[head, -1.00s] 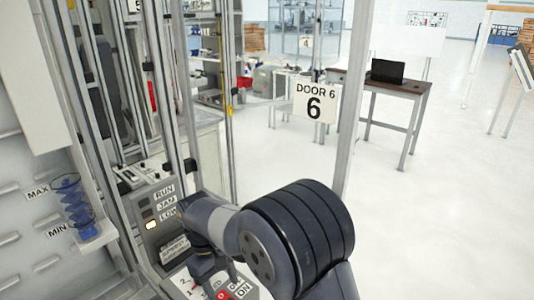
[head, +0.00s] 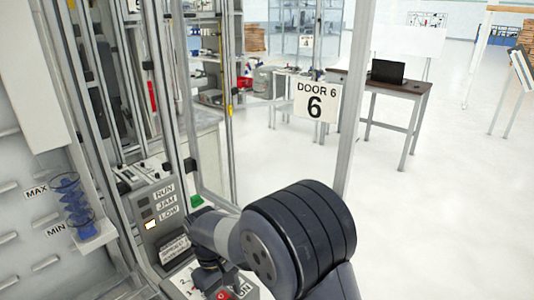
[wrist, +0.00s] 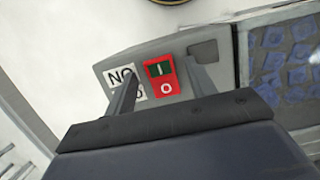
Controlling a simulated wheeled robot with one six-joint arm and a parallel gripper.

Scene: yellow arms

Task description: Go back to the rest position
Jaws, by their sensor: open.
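My gripper shows in the wrist view (wrist: 160,72) with its two grey fingers apart and nothing between them but the view of a panel. Past the fingertips is a red switch (wrist: 163,77) marked I and O, with a green upper part. A white label (wrist: 118,77) beside it is partly hidden by the left finger. In the head view, my dark arm covers the lower middle, and its end hangs over the control panel at the lower left. The fingers cannot be made out clearly there.
The grey control box (head: 155,222) carries RUN, JAM and LOW labels, with LOW lit. A green piece (head: 196,201) shows behind my arm. Metal frame posts stand close on the left. A DOOR 6 sign (head: 316,102) hangs ahead. The floor (head: 440,220) at right is clear.

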